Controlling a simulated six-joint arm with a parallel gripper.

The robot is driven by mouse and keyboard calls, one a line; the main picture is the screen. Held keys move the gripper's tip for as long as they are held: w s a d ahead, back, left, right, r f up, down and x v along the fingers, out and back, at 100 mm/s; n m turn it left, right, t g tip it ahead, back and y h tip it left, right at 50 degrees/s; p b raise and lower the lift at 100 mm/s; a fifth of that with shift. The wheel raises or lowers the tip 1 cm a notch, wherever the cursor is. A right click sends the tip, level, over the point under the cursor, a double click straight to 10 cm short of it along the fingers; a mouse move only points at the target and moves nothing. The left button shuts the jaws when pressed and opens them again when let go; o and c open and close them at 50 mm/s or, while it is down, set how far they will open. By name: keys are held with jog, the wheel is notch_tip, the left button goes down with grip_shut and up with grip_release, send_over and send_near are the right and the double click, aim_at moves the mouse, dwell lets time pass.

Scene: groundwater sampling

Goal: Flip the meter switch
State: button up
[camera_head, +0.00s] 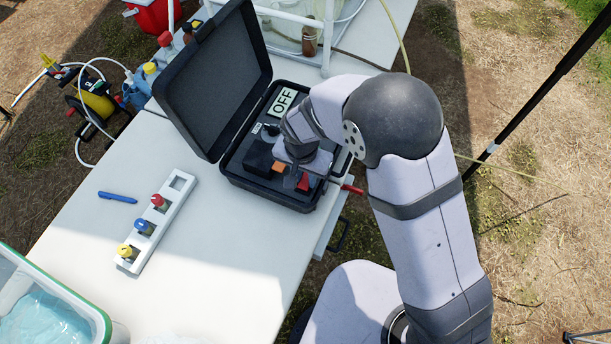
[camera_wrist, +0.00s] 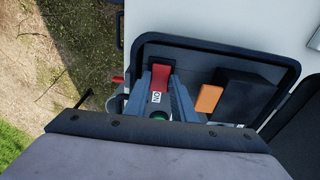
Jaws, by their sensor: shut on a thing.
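The meter is a black case (camera_head: 225,170) with its lid (camera_head: 218,80) standing open on the white table. Its display (camera_head: 283,103) reads OFF. The red switch (camera_wrist: 160,76) is on the panel, close to the case edge; a bit of it shows in the head view (camera_head: 303,183). My gripper (camera_wrist: 159,88) has its two grey fingers on either side of the red switch and is shut on it. An ON label (camera_wrist: 156,97) shows between the fingers. A green part (camera_wrist: 158,116) shows nearer my wrist. My wrist hides part of the panel in the head view.
An orange block (camera_wrist: 208,98) and a black box (camera_wrist: 245,102) sit on the panel beside my fingers. A white rack (camera_head: 178,190) with capped vials and a blue pen (camera_head: 117,197) lie on the table. A cooler (camera_head: 95,310) stands at lower left.

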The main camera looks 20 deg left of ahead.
aim_at(303, 188)
jog(key=shift+s+f+b, duration=0.1)
jog(key=shift+f+b, duration=0.15)
jog(key=shift+b, duration=0.25)
jog(key=shift+r+t+b, duration=0.15)
jog(key=shift+t+b, duration=0.2)
jog(key=shift+t, duration=0.15)
jog(key=shift+r, duration=0.1)
jog(key=o, duration=0.8)
jog(key=shift+r, duration=0.15)
jog(key=r, duration=0.2)
jog(key=s+r+b, duration=0.1)
jog(key=r, duration=0.4)
jog(key=shift+s, duration=0.25)
